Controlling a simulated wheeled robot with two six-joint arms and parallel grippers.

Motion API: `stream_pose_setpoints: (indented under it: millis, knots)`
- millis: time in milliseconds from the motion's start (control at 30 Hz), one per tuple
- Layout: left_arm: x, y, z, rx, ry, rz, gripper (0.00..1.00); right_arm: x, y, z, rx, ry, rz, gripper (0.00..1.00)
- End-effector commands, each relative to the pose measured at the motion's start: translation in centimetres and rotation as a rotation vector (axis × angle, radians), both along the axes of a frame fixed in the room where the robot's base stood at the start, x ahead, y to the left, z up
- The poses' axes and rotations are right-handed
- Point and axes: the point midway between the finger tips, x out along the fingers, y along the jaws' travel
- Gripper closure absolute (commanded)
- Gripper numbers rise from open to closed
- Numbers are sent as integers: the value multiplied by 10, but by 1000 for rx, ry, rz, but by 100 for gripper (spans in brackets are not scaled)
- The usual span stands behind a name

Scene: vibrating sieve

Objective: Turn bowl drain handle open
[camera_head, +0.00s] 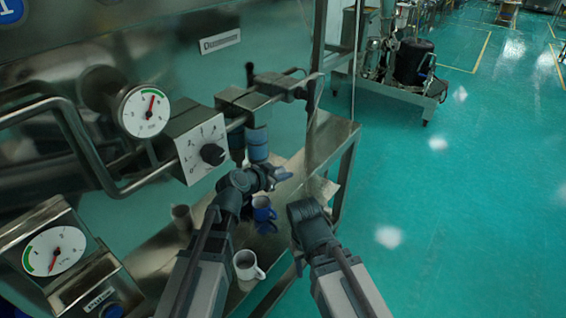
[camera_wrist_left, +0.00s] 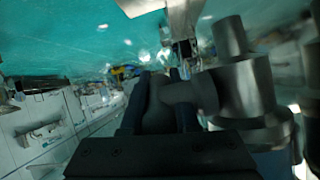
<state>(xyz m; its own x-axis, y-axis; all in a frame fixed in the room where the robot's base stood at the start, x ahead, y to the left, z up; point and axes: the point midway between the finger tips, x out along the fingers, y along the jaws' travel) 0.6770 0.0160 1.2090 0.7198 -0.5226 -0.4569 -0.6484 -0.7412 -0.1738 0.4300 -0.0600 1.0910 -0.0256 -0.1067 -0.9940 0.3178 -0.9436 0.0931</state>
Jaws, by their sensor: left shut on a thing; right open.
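My left gripper (camera_head: 264,178) is at the lower end of the pipe fitting with blue collars (camera_head: 257,146), below the steel machine's side. In the left wrist view its dark fingers (camera_wrist_left: 160,108) close around a grey stub, the drain handle (camera_wrist_left: 188,94), which joins a round metal valve body (camera_wrist_left: 248,92). In the head view the gripper mostly hides the handle, so its exact angle is hard to tell. My right gripper (camera_head: 301,262) is open, lower and to the right, apart from the fitting; its fingers are small and dark.
A control box with a black knob (camera_head: 212,154) and a round gauge (camera_head: 145,111) are at the left.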

Motion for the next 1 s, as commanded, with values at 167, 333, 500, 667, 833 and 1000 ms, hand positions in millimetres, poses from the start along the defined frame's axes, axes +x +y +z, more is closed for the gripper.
stream_pose_setpoints:
  millis: [167, 333, 500, 667, 833, 1000]
  knots:
    - [0, 1, 2, 48, 65, 1, 100, 0, 0, 17, 1, 0, -3, 50]
    - [-1, 1, -1, 73, 102, 1, 100, 0, 0, 23, 1, 0, -5, 50]
    - [-1, 1, -2, 82, 117, 1, 100, 0, 0, 24, 1, 0, -4, 50]
    - [-1, 1, -3, 84, 118, 1, 100, 0, 0, 24, 1, 0, -4, 50]
    - [-1, 1, -3, 83, 117, 1, 100, 0, 0, 24, 1, 0, -4, 50]
    - [-1, 1, -3, 84, 118, 1, 44, 0, 0, 24, 1, 0, -4, 50]
